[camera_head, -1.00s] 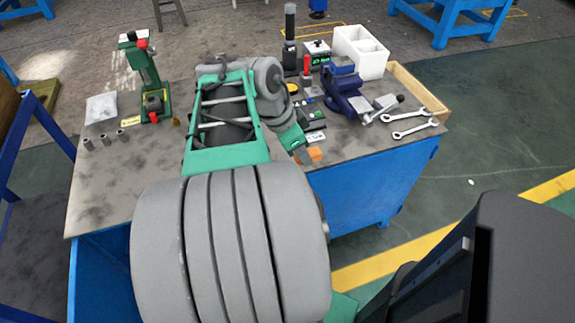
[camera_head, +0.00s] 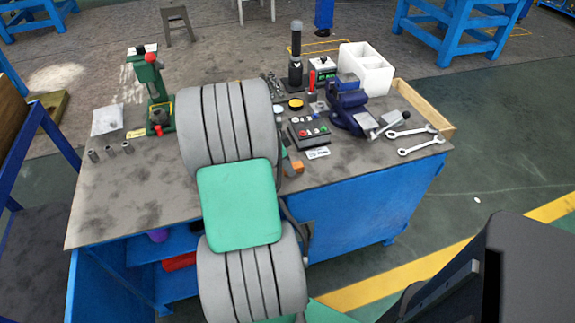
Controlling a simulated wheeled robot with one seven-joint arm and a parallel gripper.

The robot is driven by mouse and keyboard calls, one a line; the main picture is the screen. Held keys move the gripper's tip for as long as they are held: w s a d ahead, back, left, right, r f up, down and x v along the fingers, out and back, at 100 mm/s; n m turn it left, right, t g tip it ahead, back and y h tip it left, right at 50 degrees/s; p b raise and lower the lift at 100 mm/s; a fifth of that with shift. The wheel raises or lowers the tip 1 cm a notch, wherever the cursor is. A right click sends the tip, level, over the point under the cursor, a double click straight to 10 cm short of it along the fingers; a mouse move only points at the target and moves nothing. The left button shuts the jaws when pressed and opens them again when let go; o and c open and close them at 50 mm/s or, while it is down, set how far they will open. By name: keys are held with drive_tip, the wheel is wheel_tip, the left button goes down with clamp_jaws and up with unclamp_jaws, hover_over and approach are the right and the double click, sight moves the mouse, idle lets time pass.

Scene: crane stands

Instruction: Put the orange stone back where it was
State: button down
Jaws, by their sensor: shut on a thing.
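The orange stone (camera_head: 297,167) is a small orange block near the front edge of the workbench (camera_head: 130,200), right of my arm. My gripper (camera_head: 289,160) is mostly hidden behind my own arm. Only a small green and grey part of it shows, right against the stone. It is shut on the stone. Whether the stone touches the bench top cannot be told.
A control box (camera_head: 308,134) with coloured buttons is just behind the stone. A blue vise (camera_head: 350,112), wrenches (camera_head: 415,131) and a white foam box (camera_head: 368,72) stand to the right. A green press (camera_head: 158,100) and small grey cylinders (camera_head: 110,151) are left. The front left bench top is clear.

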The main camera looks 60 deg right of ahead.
drive_tip(key=shift+f, duration=0.25)
drive_tip(key=c, duration=1.2)
unclamp_jaws()
drive_tip(key=shift+r, duration=0.1)
drive_tip(key=shift+o, duration=0.2)
